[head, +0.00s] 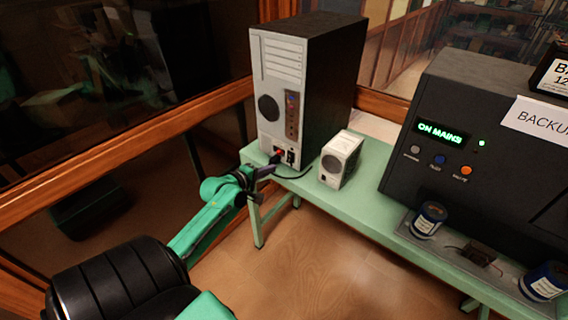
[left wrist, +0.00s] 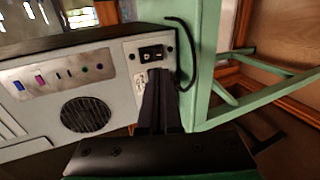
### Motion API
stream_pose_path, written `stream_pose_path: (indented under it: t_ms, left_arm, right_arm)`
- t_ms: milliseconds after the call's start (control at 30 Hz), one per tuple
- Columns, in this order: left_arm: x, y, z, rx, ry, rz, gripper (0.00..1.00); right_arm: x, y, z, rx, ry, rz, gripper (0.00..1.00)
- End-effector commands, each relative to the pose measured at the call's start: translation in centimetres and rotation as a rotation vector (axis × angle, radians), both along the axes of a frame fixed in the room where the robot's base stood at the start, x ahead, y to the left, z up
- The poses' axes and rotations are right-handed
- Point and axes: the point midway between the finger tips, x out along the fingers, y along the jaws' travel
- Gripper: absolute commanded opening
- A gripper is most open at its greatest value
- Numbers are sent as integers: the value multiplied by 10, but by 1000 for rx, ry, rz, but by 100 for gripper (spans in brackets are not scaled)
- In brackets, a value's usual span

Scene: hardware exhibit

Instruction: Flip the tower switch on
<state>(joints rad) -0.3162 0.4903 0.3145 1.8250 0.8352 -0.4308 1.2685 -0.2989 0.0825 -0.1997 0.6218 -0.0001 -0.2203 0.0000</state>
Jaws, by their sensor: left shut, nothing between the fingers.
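The computer tower (head: 282,90) stands upright at the left end of the green table, its light grey panel facing me. Low on that panel are a small red part (head: 279,153) and a black part beside it. In the left wrist view the tower (left wrist: 120,85) appears turned on its side, and a black switch (left wrist: 151,53) sits in its light plate. My left gripper (head: 268,171) is shut and empty, just in front of the panel's lower part. Its fingertips (left wrist: 159,74) show just below the switch; whether they touch the panel I cannot tell. My right gripper is not in view.
A small white box (head: 340,160) stands right of the tower on the green table (head: 370,200). A black cable (head: 296,176) lies between them.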

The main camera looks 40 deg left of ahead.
Motion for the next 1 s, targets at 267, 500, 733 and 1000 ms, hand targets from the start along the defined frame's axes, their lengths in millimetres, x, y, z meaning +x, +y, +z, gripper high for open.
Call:
stream_pose_path:
  t_ms: [267, 500, 733, 1000]
  left_arm:
    - [56, 2, -20, 1, -1, 1, 0]
    - [78, 2, -29, 2, 0, 0, 0]
    - [78, 2, -29, 2, 1, 0, 0]
    - [82, 2, -35, 3, -57, -1, 0]
  right_arm:
    - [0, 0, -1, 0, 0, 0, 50]
    - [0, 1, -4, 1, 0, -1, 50]
    - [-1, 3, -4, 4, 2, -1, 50]
    - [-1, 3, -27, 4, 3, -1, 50]
